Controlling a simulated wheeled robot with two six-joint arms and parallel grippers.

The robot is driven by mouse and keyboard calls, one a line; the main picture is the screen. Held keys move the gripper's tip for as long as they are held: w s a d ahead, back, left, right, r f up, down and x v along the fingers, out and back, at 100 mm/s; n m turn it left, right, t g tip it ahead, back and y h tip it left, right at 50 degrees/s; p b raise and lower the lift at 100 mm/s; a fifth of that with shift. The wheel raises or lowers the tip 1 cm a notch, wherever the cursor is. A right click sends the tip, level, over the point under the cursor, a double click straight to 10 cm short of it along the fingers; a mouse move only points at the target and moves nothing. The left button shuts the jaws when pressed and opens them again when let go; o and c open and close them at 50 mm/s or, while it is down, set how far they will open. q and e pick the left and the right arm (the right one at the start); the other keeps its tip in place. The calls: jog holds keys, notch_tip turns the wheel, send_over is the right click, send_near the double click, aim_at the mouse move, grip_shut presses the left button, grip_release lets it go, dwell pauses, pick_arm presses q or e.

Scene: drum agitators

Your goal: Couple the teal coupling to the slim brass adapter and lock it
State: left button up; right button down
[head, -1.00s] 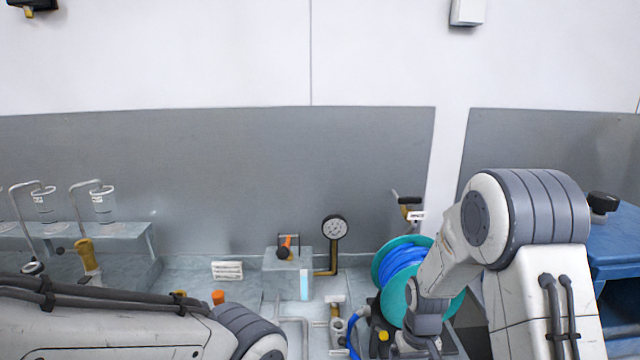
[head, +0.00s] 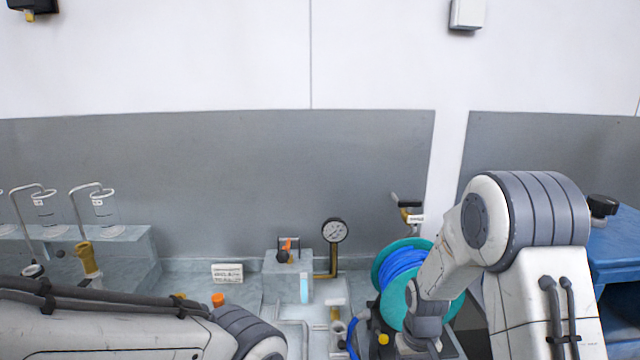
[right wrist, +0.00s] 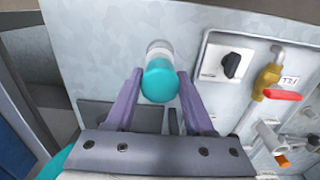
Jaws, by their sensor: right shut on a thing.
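The teal coupling (right wrist: 160,82) is in the right wrist view, between the purple fingers of my right gripper (right wrist: 160,74), which is shut on it. A pale metal cylinder (right wrist: 159,49) sits right behind the coupling, against the grey panel. I cannot tell whether it is part of the coupling or a fitting on the panel. I cannot pick out the slim brass adapter for certain in either view.
In the right wrist view, a black rotary switch (right wrist: 231,66) and a brass valve with a red handle (right wrist: 283,95) are on the panel at right. In the head view, a teal reel with blue hose (head: 390,262), a pressure gauge (head: 334,231) and a blue cart (head: 615,245) stand near my right arm.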

jog(key=shift+r+p, duration=1.65)
jog(key=shift+r, duration=0.45)
jog(key=shift+f, duration=0.1)
